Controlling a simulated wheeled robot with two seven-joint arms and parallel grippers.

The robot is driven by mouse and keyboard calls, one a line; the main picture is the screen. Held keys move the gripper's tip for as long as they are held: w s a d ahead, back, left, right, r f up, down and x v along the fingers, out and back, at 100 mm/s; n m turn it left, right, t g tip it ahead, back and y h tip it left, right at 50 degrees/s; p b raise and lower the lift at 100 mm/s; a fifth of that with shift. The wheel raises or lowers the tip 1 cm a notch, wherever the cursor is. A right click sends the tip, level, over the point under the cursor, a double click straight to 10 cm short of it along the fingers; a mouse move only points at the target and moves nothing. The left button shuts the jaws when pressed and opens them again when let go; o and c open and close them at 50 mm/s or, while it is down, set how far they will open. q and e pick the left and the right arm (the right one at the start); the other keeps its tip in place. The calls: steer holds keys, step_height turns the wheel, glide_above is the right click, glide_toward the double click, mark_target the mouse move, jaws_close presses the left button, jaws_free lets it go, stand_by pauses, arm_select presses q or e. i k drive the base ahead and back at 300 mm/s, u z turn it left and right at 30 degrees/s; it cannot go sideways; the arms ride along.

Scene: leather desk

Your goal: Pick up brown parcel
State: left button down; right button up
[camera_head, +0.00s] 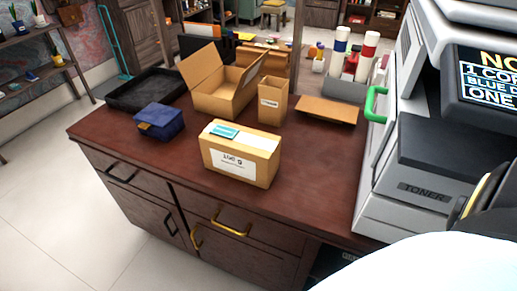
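A closed brown parcel (262,168) stands near the front edge of the dark red-brown desk top (310,185). It has a white label on its front and a white and teal strip across its top. Nothing touches it from above. Neither of my grippers shows in this view, so whether they are open or shut cannot be seen.
Behind the parcel are an open cardboard box (218,101), a narrow open carton (272,102) and a flat cardboard piece (326,110). A blue box (160,121) and a black tray (145,90) are left. A grey copier (440,160) stands right. Desk beside the parcel is clear.

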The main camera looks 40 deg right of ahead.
mark_target(253, 157)
steer(key=z, duration=0.35)
steer(key=k, duration=0.1)
steer(key=z, duration=0.6)
